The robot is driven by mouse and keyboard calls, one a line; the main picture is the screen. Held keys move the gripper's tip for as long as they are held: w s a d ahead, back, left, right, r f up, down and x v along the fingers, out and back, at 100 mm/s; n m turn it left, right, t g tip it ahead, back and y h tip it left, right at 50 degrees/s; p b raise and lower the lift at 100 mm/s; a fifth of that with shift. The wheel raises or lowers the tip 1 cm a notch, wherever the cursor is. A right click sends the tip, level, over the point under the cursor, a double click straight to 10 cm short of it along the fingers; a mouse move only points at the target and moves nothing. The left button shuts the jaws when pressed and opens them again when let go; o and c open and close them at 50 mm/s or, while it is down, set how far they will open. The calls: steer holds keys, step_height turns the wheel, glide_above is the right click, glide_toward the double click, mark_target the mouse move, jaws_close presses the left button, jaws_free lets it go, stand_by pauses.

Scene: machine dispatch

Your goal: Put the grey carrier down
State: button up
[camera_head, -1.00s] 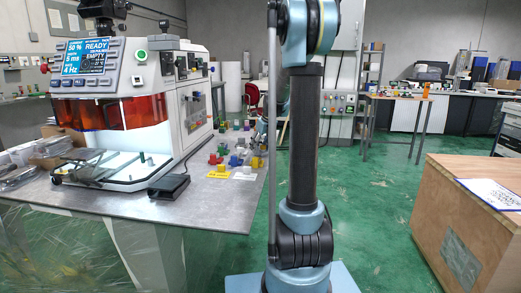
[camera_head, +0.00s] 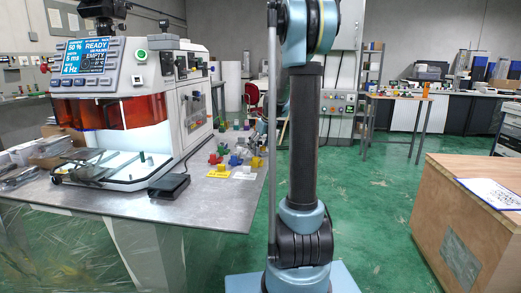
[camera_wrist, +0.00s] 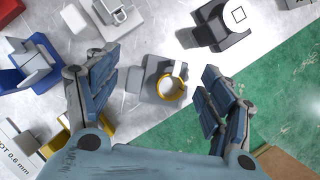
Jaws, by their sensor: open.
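A grey carrier (camera_wrist: 150,78) with a yellow ring on it stands on the metal table, between and beyond the fingertips in the wrist view. My gripper (camera_wrist: 158,88) is open, with a blue-padded finger on each side of the carrier. Clear gaps show between the pads and the carrier. Whether its base rests fully flat is hard to tell from above. In the head view the grey carrier (camera_head: 236,160) seems to be among the coloured ones, small and unclear.
A blue carrier (camera_wrist: 40,75), a white one (camera_wrist: 112,14), a black one (camera_wrist: 222,30) and a yellow one (camera_wrist: 55,140) stand around it. The table edge and green floor (camera_wrist: 270,85) lie close on the right. A laser machine (camera_head: 110,110) stands at the left.

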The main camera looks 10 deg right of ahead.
steer(key=v, duration=1.1)
steer(key=shift+r, duration=0.3)
steer(key=shift+s+d, duration=0.1)
steer(key=shift+s, duration=0.1)
